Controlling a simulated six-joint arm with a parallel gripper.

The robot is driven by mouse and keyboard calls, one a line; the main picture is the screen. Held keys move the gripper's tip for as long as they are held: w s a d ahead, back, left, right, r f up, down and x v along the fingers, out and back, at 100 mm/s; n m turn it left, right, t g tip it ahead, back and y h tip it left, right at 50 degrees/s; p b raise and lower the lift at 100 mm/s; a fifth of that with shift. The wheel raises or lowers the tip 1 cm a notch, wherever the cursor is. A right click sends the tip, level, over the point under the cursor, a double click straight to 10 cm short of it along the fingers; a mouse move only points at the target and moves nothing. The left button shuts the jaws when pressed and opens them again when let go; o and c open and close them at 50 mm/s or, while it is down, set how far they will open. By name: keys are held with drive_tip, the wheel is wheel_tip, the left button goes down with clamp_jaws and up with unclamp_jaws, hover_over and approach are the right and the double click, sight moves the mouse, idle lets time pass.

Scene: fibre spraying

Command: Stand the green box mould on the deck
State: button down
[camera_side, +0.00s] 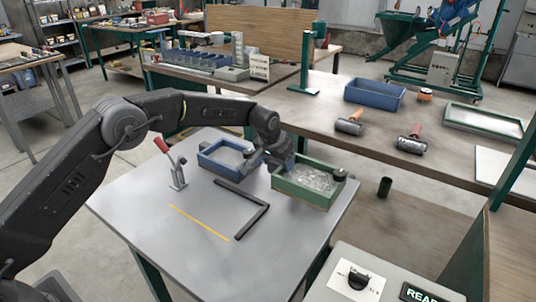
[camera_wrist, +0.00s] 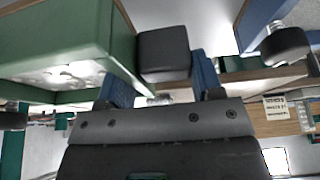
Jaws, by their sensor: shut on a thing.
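The green box mould (camera_side: 301,191) is an open-topped box with pale, glassy material inside, at the far right of the grey deck (camera_side: 150,205). It looks upright; I cannot tell whether its base touches the deck. A dark knob sits at its right corner. In the wrist view the mould's green wall (camera_wrist: 50,30) fills the upper left. My gripper (camera_side: 274,163) is at the mould's left end. In the wrist view the blue fingers of my gripper (camera_wrist: 162,75) are shut on a dark block (camera_wrist: 163,50) beside the green wall, apparently the mould's handle.
A blue box mould (camera_side: 211,163) stands left of my gripper, close by. A black L-shaped stop (camera_side: 262,208) and a yellow line (camera_side: 200,222) are on the deck in front. A red-handled clamp (camera_side: 172,163) stands at left. The near deck is clear.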

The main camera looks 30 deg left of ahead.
drive_tip(key=shift+w+d+f, duration=0.1)
drive_tip(key=shift+w+f, duration=0.05)
drive_tip(key=shift+f, duration=1.65)
drive_tip(key=shift+f, duration=0.15)
drive_tip(key=shift+c, duration=1.3)
unclamp_jaws()
drive_tip(key=shift+f, duration=0.2)
drive_tip(key=shift+r, duration=0.1)
drive_tip(key=v, duration=1.2)
drive_tip(key=shift+s, duration=0.2)
